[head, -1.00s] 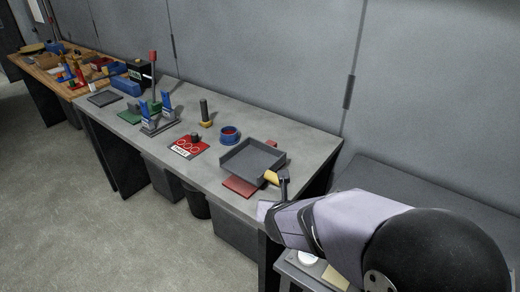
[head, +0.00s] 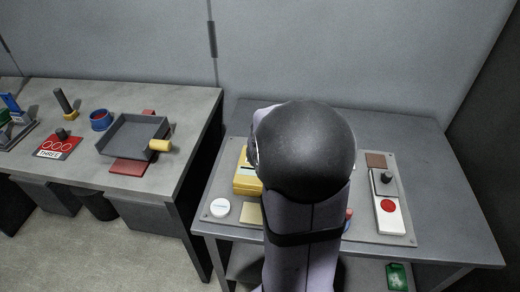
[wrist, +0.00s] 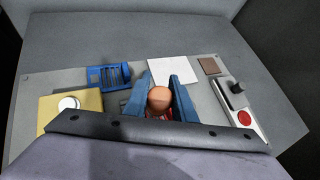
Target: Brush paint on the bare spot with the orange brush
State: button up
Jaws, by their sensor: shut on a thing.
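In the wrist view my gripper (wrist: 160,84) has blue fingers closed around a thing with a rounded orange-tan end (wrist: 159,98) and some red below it. I take it for the orange brush; its bristles are hidden. The gripper is above the panel on the right bench. A white sheet or plate (wrist: 173,70) lies just beyond the fingers, partly covered by them. A brown square (wrist: 209,65) lies to its right, and also shows in the head view (head: 376,160). I cannot tell which surface holds the bare spot. In the head view my arm hides the gripper.
The panel (head: 400,238) carries a blue rack (wrist: 108,76), a yellow box (head: 247,181), a white round piece (head: 220,208) and a white unit with a red button (head: 389,218). A dark tray (head: 128,134) stands on the left bench. Bare bench (head: 440,190) lies right of the panel.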

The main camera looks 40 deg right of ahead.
jog(key=s+d+m+g+b, duration=0.1)
jog(key=s+d+m+g, duration=0.2)
jog(key=s+d, duration=0.4)
jog(key=s+d+f+m+g+h+b, duration=0.1)
jog(key=s+d+m+g, duration=0.3)
jog(key=s, duration=1.4)
jog(key=d+g+b, duration=0.1)
jog(key=d, duration=0.2)
jog(key=shift+d+m, duration=0.25)
jog(key=shift+m, duration=0.05)
jog(key=shift+f, duration=0.15)
jog(key=shift+w+f+b, duration=0.1)
jog(key=shift+f+b, duration=2)
jog(key=shift+f, duration=0.85)
jog(key=shift+f+b, duration=0.6)
jog(key=shift+b, duration=0.1)
jog(key=shift+a, duration=0.1)
notch_tip(320, 180, up, 7)
jog(key=p, duration=0.4)
